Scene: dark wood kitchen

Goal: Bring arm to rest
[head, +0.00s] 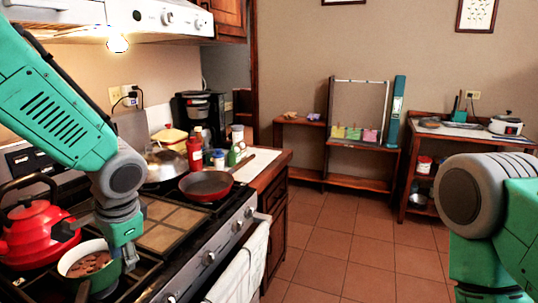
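My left arm comes in from the left and bends down over the stove. My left gripper (128,256) is low at the right rim of a green pot (112,272) with a pale inside and brown contents. I cannot tell whether it touches the pot, and its fingers are too small and hidden to read. A red kettle (35,235) stands just left of the pot, near my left wrist. My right arm shows at the right edge, bent, away from the furniture; its gripper is out of view.
On the stove (175,225) are a red frying pan (206,186) and a steel pan (165,165). Bottles (195,152) and a coffee maker (200,110) stand behind. A white towel (240,270) hangs from the oven front. The tiled floor (345,240) is clear.

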